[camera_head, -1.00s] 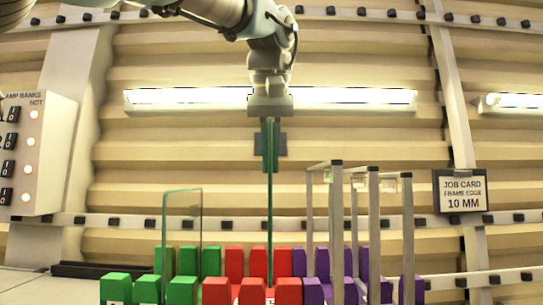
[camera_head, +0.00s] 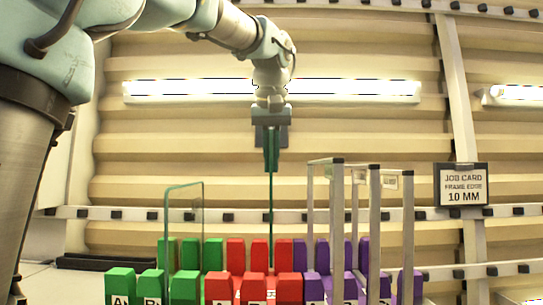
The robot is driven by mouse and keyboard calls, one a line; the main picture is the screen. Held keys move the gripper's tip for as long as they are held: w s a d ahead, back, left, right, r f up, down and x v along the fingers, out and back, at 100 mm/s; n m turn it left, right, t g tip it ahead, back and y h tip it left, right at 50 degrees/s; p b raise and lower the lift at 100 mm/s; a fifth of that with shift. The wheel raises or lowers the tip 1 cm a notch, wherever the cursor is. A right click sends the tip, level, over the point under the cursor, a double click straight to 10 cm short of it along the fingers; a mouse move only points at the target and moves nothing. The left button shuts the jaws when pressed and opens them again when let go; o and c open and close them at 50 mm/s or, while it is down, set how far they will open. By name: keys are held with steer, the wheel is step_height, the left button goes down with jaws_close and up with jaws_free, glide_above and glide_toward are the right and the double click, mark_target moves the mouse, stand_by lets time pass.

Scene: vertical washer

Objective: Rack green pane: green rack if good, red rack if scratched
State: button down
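My gripper (camera_head: 271,148) is in the upper middle, pointing down, with its fingers closed on the top of a thin green-tinted pane (camera_head: 271,215) seen edge-on. The pane hangs upright over the red rack (camera_head: 217,288), in line with the gap between its middle and right blocks. I cannot tell whether its lower edge is in a slot. The green rack (camera_head: 120,285) is to the left and has one clear upright pane (camera_head: 184,220) in it. Scratches on the held pane cannot be seen from this angle.
A purple rack (camera_head: 405,290) on the right holds several upright panes with grey frame edges (camera_head: 375,230). A job card sign (camera_head: 462,185) reads "frame edge 10 mm". Wall lamps (camera_head: 350,92) glow behind. A dark bar (camera_head: 105,264) lies behind the green rack.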

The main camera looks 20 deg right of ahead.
steer(key=shift+s, duration=0.1)
steer(key=shift+f, duration=0.3)
step_height(320, 180, down, 8)
steer(key=b, duration=0.6)
stand_by(1.7)
steer(key=shift+f+b, duration=0.65)
steer(key=shift+f, duration=0.05)
stand_by(1.6)
steer(key=c, duration=0.9)
jaws_free()
steer(key=shift+f, duration=0.15)
